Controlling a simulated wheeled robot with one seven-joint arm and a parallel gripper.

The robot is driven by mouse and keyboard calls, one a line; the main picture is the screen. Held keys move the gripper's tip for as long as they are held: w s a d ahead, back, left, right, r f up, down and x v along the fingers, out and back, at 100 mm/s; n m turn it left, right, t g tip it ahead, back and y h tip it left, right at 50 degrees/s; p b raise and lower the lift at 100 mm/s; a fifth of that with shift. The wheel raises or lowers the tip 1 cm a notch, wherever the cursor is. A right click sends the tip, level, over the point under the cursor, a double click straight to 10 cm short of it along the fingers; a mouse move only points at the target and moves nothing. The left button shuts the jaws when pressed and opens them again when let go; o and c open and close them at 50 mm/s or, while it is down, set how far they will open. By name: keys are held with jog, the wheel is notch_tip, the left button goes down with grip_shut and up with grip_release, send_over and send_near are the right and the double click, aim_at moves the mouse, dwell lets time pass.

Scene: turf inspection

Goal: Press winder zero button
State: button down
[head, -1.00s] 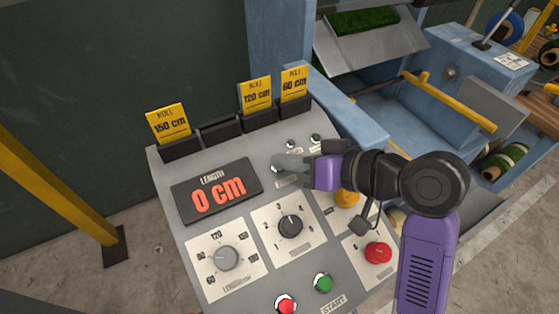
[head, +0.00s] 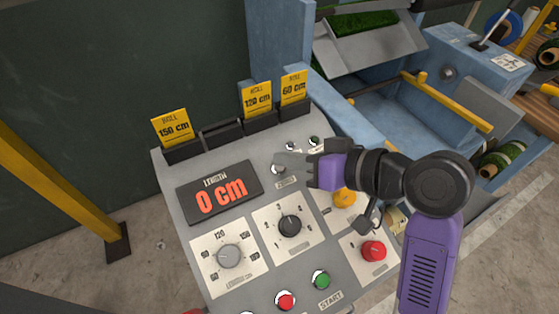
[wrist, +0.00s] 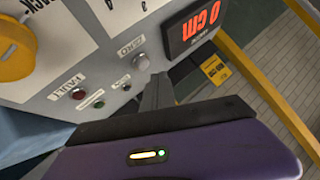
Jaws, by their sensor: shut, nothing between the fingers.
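The winder's grey control panel (head: 188,215) slopes below my arm. The small pale zero button (head: 279,169) sits right of the length display, above its ZERO label (head: 286,183). It also shows in the wrist view (wrist: 141,62), beside my fingertips. My gripper (head: 281,160) is shut and empty, its tip right at the button in the head view. In the wrist view the closed fingers (wrist: 157,88) point at the panel just below the button. I cannot tell whether they touch it. The length display (head: 220,193) reads 0 cm in red.
Small indicator lamps (head: 314,141) lie above my gripper. Yellow roll cards (head: 174,126) stand along the back edge.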

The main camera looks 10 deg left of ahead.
jog(key=shift+s+d+r+p, duration=0.15)
jog(key=shift+s+r+p, duration=0.05)
jog(key=shift+r+p, duration=0.45)
jog(key=shift+s+d+r+p, duration=0.1)
jog(key=shift+s+r+p, duration=0.15)
jog(key=shift+r+p, duration=0.4)
jog(key=shift+s+d+r+p, duration=0.2)
jog(key=shift+r+p, duration=0.3)
jog(key=shift+r, duration=0.3)
